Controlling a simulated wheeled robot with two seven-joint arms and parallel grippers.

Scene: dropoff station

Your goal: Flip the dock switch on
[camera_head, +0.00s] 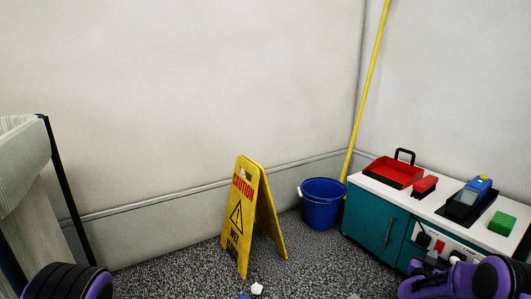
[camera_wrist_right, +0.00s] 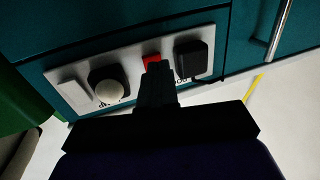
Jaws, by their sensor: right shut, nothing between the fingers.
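The dock switch is a small red piece (camera_wrist_right: 152,59) on a pale panel (camera_wrist_right: 70,93) on the front of the teal cabinet. It also shows in the head view (camera_head: 439,245). My right gripper (camera_wrist_right: 156,67) is shut and empty, with its fingertips right at the red switch and covering part of it. I cannot tell whether they touch it or which way the switch is set. In the head view, my purple right arm is low at the right, in front of the cabinet. My left gripper is not in view.
A black plug (camera_wrist_right: 193,59) and a round knob (camera_wrist_right: 108,85) flank the switch. The white cabinet top (camera_head: 387,196) holds a red tray (camera_head: 393,172), a red block, a handheld device in a cradle (camera_head: 468,202) and a green block (camera_head: 502,223). A blue bucket (camera_head: 321,208) and yellow caution sign (camera_head: 240,222) stand left.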

